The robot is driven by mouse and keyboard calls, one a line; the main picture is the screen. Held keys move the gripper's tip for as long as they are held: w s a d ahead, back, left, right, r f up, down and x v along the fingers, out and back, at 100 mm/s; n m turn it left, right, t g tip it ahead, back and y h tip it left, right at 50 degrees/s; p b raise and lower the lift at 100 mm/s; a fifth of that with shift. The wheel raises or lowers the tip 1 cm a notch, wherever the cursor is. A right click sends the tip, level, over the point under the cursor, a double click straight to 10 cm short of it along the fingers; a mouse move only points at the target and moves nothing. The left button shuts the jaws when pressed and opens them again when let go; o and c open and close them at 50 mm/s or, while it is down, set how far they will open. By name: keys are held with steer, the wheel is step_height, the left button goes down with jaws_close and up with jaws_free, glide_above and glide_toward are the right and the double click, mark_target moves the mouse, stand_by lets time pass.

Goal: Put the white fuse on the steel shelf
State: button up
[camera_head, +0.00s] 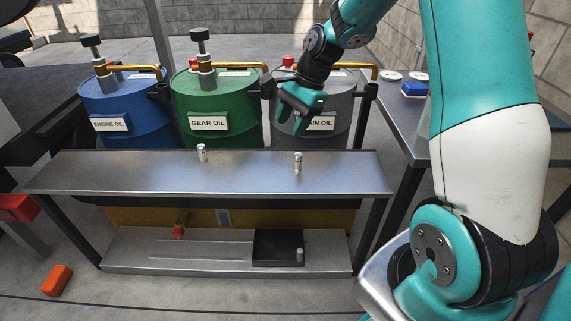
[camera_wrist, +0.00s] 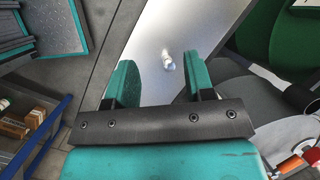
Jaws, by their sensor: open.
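Two small whitish cylinders that look like fuses stand on the upper steel surface (camera_head: 120,172), one left of middle (camera_head: 202,153) and one right of middle (camera_head: 298,162). A third pale cylinder (camera_head: 300,254) stands at the right end of a black tray (camera_head: 268,247) on the lower steel shelf (camera_head: 205,262). I cannot tell which is the task's white fuse. My gripper (camera_head: 302,113) is open and empty, above the back of the upper surface. In the wrist view its fingers (camera_wrist: 160,82) stand apart, with one pale cylinder (camera_wrist: 168,62) beyond them on the steel.
Blue (camera_head: 118,105), green (camera_head: 215,110) and grey (camera_head: 340,115) oil drums with pumps and pipes stand behind the upper surface. Most of the upper surface is bare. An orange object (camera_head: 56,281) lies on the floor.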

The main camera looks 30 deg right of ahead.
steer(key=s+a+r+n, duration=0.7)
steer(key=s+a+n, duration=0.15)
steer(key=a, duration=0.35)
steer(key=s+a+r+n, duration=0.1)
steer(key=s+a+n, duration=0.3)
steer(key=s+n, duration=0.3)
steer(key=s+a+r+n+g, duration=0.1)
steer(key=s+a+n, duration=0.3)
steer(key=s+n, duration=0.4)
steer(key=shift+s+r, duration=0.55)
steer(key=shift+s, duration=0.1)
